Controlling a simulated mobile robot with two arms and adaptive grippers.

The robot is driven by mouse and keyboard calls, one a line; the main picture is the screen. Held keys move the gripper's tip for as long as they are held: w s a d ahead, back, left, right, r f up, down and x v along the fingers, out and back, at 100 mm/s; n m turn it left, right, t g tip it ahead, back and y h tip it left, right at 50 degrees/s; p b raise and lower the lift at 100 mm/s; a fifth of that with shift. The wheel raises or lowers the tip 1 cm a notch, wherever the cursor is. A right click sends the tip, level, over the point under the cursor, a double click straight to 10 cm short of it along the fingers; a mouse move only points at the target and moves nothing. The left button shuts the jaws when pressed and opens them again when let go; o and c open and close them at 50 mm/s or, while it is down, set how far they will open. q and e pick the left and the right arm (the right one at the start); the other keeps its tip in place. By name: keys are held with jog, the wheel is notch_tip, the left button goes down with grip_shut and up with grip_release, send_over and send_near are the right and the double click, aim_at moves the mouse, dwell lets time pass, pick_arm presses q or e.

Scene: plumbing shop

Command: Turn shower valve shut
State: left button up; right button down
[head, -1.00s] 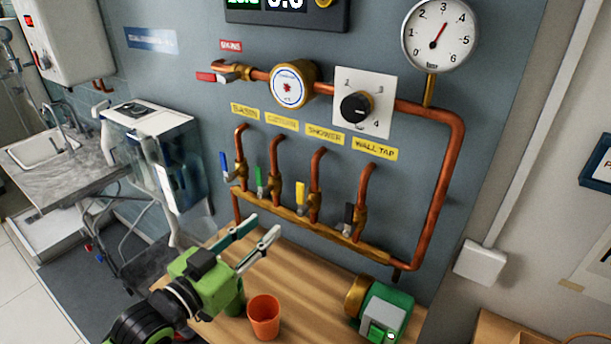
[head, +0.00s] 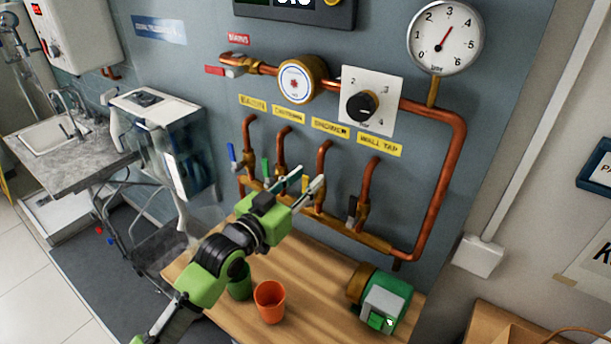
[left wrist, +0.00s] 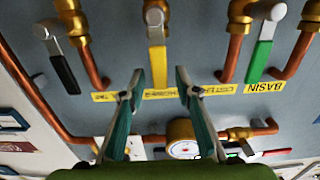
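The shower valve's yellow lever (left wrist: 157,62) shows in the left wrist view, with a silver neck and a brass body. It points along its pipe toward the yellow label strip. In the head view the shower pipe (head: 322,162) comes down under the SHOWER label (head: 330,127); the lever there is mostly hidden by my gripper. My left gripper (head: 307,182) is open in front of the valve row. In the left wrist view its fingertips (left wrist: 160,76) stand on either side of the lever's end, with gaps; contact cannot be told. My right gripper is not in view.
A green lever (left wrist: 262,52) and a black lever (left wrist: 64,72) flank the yellow one. Below are an orange cup (head: 270,301), a green cup (head: 240,284) and a green device (head: 382,303) on the wooden bench (head: 325,295). A gauge (head: 445,38) hangs upper right.

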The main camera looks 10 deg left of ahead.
pick_arm(q)
jog(key=shift+w+d, duration=0.1)
jog(key=shift+w, duration=0.15)
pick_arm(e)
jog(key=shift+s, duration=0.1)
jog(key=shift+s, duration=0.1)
pick_arm(q)
grip_shut()
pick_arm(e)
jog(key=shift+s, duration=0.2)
